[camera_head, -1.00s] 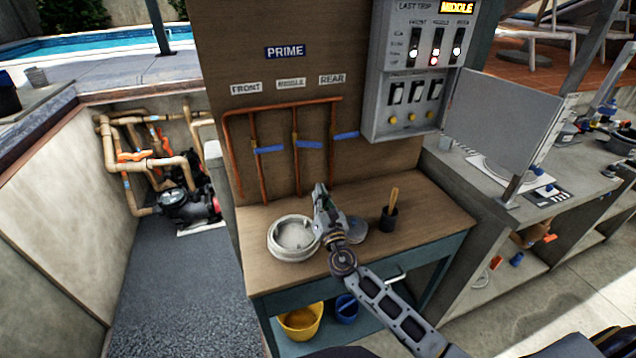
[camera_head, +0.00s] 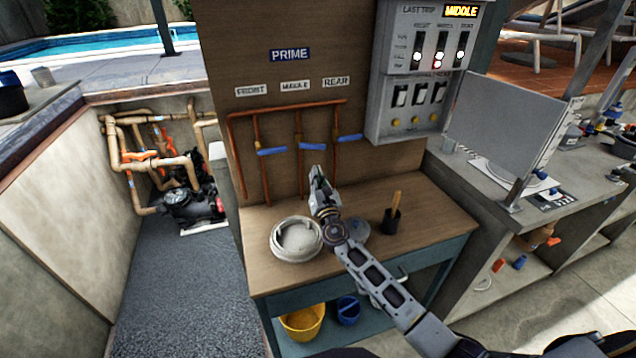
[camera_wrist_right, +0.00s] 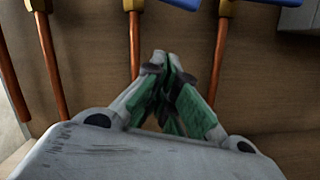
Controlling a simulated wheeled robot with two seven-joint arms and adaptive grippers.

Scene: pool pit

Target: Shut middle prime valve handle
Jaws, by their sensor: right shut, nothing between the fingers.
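The middle prime valve handle (camera_head: 312,146) is a blue lever on the middle copper pipe, under the MIDDLE label (camera_head: 295,86). It lies roughly horizontal, pointing right from its pipe. My right gripper (camera_head: 317,170) is shut and empty, a little below the middle handle and apart from it in the picture. In the right wrist view my fingers (camera_wrist_right: 168,58) meet in front of the board, beside the middle pipe (camera_wrist_right: 135,45). A blue handle (camera_wrist_right: 180,3) is cut off at the top edge there. My left gripper is not in view.
The front handle (camera_head: 272,151) and rear handle (camera_head: 350,138) flank the middle one, both also roughly horizontal. A round pale basket (camera_head: 272,243) and a dark cup with a wooden-handled tool (camera_head: 391,222) stand on the bench. The grey switch panel (camera_head: 374,118) juts out at upper right.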

